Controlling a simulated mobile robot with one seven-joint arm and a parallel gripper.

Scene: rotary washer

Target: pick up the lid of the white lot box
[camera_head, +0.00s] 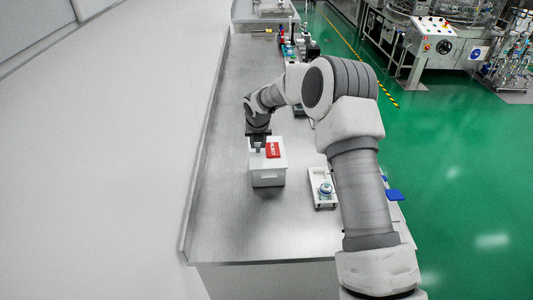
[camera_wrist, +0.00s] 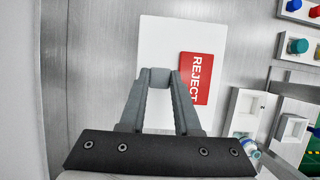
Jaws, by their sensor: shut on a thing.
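The white lot box (camera_head: 268,179) stands on the steel bench, with its flat white lid (camera_head: 280,160) on top. The lid carries a red label (camera_head: 273,150). In the wrist view the lid (camera_wrist: 210,42) fills the middle, and its red label reads REJECT. My gripper (camera_head: 257,146) is over the lid from above, left of the label. In the wrist view my gripper (camera_wrist: 160,78) has its fingers converging on a small grey piece at the lid's middle, and it is shut on the lid there. Whether the lid is raised off the box I cannot tell.
A small white tray (camera_head: 314,199) with a blue-capped bottle (camera_head: 326,188) stands right of the box. Several bottles and small items line the bench's far right edge. A wall borders the bench on the left. The bench in front of the box is clear.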

